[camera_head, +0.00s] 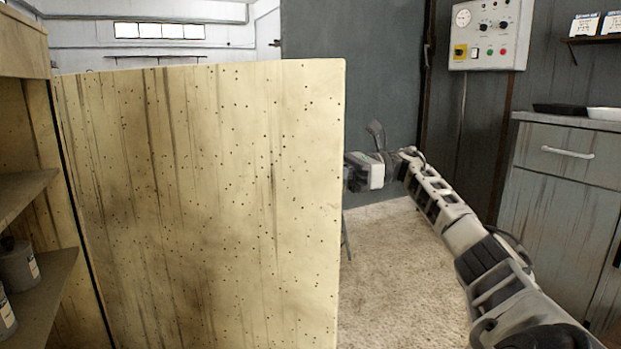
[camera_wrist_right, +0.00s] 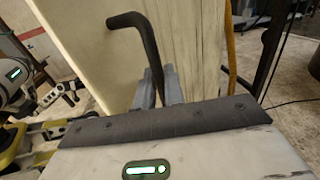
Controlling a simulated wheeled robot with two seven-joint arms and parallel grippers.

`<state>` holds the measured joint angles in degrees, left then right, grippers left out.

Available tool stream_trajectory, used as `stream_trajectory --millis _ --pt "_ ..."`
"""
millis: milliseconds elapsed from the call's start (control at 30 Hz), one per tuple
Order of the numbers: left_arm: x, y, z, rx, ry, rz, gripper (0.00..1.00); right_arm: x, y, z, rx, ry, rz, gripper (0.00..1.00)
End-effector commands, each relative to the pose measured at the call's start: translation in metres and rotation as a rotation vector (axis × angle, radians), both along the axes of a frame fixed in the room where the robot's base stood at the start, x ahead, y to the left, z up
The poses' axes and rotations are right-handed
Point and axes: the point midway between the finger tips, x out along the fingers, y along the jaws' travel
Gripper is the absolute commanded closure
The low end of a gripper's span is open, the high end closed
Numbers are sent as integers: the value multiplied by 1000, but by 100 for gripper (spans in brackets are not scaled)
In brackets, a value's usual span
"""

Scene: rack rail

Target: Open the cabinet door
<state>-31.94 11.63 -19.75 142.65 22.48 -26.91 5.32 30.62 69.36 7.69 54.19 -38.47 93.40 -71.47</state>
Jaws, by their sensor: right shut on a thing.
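The cabinet door (camera_head: 210,190) is a pale yellow, stained wooden panel. It stands swung out wide from the cabinet (camera_head: 30,140), whose shelves show at the left. In the right wrist view the door (camera_wrist_right: 95,50) carries a dark bent bar handle (camera_wrist_right: 150,48). My right gripper (camera_wrist_right: 160,88) is shut on the lower part of this handle. In the head view my right gripper (camera_head: 350,170) is partly hidden behind the door's free edge. A white part with a green light at the left of the wrist view looks like my left gripper (camera_wrist_right: 65,92); its fingers are unclear.
Cans (camera_head: 18,265) stand on the cabinet shelves. A grey drawer unit (camera_head: 560,190) stands at the right, under a wall control box (camera_head: 490,35).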

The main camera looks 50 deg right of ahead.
Motion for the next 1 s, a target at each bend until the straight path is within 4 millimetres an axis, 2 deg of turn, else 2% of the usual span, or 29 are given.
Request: stream_trajectory --millis 233,300,333,667,1000 --pt "0 0 0 0 -1 0 100 2 2 -1 4 0 0 100" --pt "0 0 0 0 -1 0 100 2 2 -1 4 0 0 76" --pt "0 0 0 0 -1 0 100 2 2 -1 4 0 1 73" --pt "0 0 2 4 -2 2 100 -2 -3 0 1 1 -2 73" --pt "2 3 6 71 -5 14 100 -29 -45 3 4 -1 -3 73"
